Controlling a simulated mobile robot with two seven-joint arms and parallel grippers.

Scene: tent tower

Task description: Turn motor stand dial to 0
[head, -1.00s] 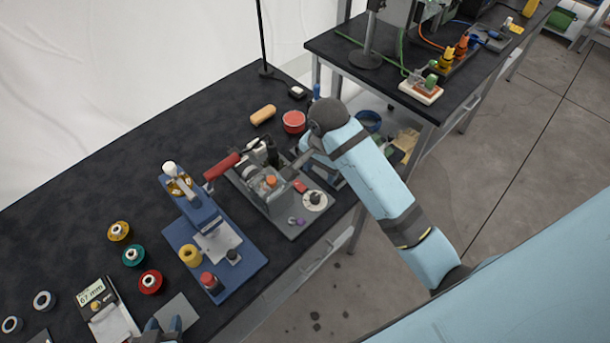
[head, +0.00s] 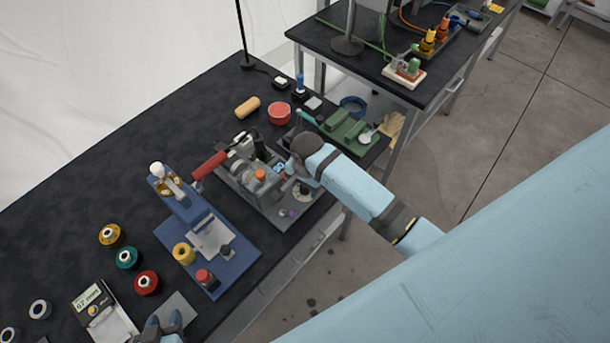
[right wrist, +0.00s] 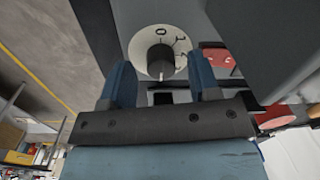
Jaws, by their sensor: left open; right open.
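The motor stand (head: 250,185) is a grey machine on a grey base with a red handle, mid-table in the head view. In the right wrist view the dial (right wrist: 140,45) shows a dark round knob with a pale pointer mark towards the picture's bottom. A "0" shows at the disc's top. My right gripper (right wrist: 158,65) is open, its blue fingers on either side of the knob, contact unclear. My left gripper (head: 165,324) is open at the bottom edge of the head view.
A blue press stand (head: 240,258) stands left of the motor stand. A red round container (head: 279,113) and a green device (head: 345,130) are behind. The black table is clear at the back left.

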